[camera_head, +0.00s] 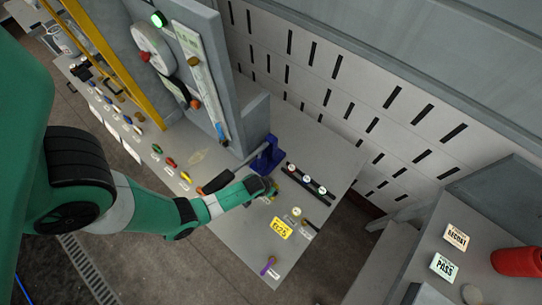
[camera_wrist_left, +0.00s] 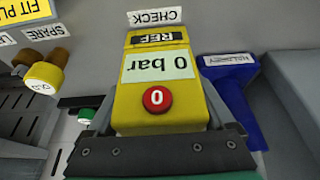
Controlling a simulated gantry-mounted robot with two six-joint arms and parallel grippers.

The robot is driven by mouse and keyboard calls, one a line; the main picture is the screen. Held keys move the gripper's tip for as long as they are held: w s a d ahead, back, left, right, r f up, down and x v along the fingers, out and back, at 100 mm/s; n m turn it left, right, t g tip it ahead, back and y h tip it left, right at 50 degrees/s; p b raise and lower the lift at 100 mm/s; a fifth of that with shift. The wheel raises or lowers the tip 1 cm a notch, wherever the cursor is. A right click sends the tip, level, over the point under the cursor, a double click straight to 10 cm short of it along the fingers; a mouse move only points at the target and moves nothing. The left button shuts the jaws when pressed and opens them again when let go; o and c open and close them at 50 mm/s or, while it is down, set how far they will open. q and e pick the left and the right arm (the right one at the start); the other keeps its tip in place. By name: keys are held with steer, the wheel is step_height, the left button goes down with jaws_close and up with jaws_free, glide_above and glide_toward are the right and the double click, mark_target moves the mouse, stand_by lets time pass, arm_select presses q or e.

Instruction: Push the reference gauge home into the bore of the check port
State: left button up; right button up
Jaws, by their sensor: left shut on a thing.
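The reference gauge (camera_wrist_left: 160,80) is a yellow block with a black REF strip, a display reading 0 bar and a red button marked 0. It fills the middle of the left wrist view. My left gripper (camera_wrist_left: 158,125) is shut on it, a finger along each side. A CHECK label (camera_wrist_left: 155,16) shows just beyond the gauge's far end. The check port's bore is hidden behind the gauge, so I cannot tell how deep it sits. In the head view my left gripper (camera_head: 268,188) is low over the bench, small and partly hidden by its arm. My right gripper is not in view.
A blue holder (camera_head: 267,156) stands close beside the gripper and also at the right of the left wrist view (camera_wrist_left: 232,98). Brass and yellow fittings (camera_wrist_left: 44,75) sit to the gauge's left. A yellow tag (camera_head: 281,228) and a dark rack (camera_head: 308,185) lie nearby on the bench.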

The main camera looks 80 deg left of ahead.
arm_select(q)
steer(key=o, duration=1.5)
steer(key=p+v, duration=0.8)
steer(key=v, duration=0.2)
steer(key=shift+r, duration=0.45)
steer(key=shift+s+d+r+p, duration=0.15)
steer(key=shift+s+r+p, duration=0.1)
steer(key=shift+r+p, duration=0.05)
